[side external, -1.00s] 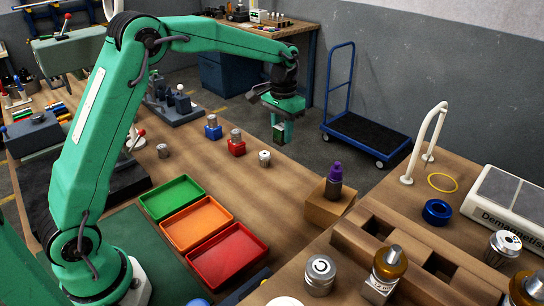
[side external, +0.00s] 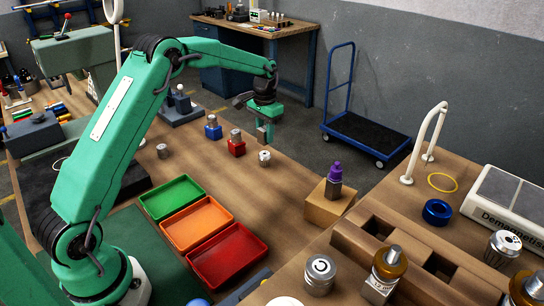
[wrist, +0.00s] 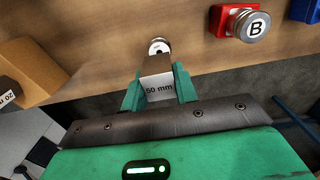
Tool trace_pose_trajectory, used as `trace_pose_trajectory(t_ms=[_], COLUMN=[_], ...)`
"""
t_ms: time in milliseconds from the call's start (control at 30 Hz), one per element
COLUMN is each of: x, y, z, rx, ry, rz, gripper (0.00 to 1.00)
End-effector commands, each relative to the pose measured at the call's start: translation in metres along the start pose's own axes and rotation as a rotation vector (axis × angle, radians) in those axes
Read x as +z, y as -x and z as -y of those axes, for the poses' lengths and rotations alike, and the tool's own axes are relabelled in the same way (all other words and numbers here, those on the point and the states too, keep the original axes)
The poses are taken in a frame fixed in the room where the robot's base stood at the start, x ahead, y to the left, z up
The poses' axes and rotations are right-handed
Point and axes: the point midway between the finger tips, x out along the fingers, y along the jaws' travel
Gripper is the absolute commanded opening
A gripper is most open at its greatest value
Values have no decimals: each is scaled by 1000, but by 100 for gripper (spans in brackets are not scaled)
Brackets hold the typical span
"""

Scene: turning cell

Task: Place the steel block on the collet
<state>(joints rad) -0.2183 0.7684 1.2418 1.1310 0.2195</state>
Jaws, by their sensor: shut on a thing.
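The steel block (wrist: 158,85), a grey block marked "50 mm", sits between the fingers of my gripper (wrist: 159,90) in the wrist view. The exact gap between block and collet cannot be told.
A red block (side external: 236,149) and a blue block (side external: 213,133), each with a metal cylinder on top, stand left of the collet. Green, orange and red trays (side external: 228,256) lie nearer. A wooden block (side external: 325,208) bearing a purple-topped piece stands to the right.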

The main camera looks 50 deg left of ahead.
Motion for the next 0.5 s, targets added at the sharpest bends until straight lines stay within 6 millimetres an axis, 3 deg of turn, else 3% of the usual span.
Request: trace_pose_trajectory(t_ms=[167, 500], x=[0, 0], y=[-2, -36], z=[0, 0], rx=[0, 0], ry=[0, 1], rz=[-1, 0], gripper=[0, 0])
